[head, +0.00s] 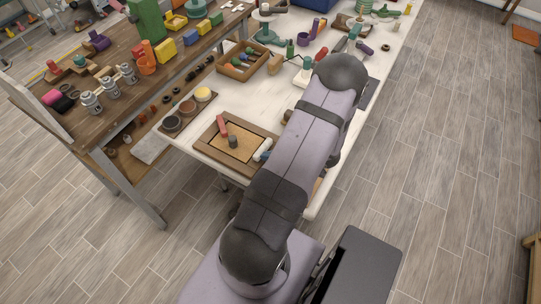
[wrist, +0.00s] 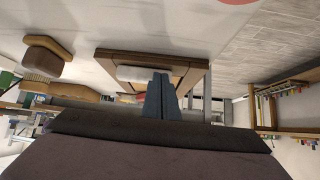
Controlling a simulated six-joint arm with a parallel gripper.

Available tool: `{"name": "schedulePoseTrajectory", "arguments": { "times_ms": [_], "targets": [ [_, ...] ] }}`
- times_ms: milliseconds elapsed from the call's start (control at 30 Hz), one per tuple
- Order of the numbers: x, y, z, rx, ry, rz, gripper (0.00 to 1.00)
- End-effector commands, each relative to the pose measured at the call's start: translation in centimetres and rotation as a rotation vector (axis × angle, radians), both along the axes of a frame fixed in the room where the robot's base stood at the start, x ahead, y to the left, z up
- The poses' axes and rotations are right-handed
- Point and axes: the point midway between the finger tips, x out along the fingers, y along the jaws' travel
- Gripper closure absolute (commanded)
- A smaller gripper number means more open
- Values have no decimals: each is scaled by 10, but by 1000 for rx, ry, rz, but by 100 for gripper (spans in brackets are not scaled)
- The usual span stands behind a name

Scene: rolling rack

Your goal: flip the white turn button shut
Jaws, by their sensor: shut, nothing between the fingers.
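A small brown wooden frame with a tan panel (head: 226,153) lies on the white table. The white turn button (head: 262,151) is at the frame's right side in the head view, partly beside my arm. In the wrist view the white button (wrist: 130,73) lies along the brown frame (wrist: 150,57). My gripper (wrist: 160,74) is shut and empty, its blue-grey fingertips overlapping the right part of the white button. I cannot tell if they touch. In the head view my arm hides the gripper. A red turn button (head: 222,126) sits at the frame's far edge, and a dark knob (head: 233,142) stands on the panel.
A wooden tray (head: 229,70) with colored knobs and a holder with round pots (head: 187,109) stand beyond the frame. My arm covers the table to the frame's right. A brown workbench (head: 110,120) with cans and blocks stands at left.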

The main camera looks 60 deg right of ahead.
Motion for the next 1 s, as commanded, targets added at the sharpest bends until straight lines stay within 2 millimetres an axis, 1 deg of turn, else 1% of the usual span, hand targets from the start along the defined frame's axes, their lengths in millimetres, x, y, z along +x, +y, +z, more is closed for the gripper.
{"name": "schedulePoseTrajectory", "arguments": {
  "times_ms": [267,467,1000],
  "targets": [
    [6,4,0,2,-1,-73,100],
    [15,9,-1,4,1,-192,100],
    [50,12,0,1,0,-183,100]
  ]
}}
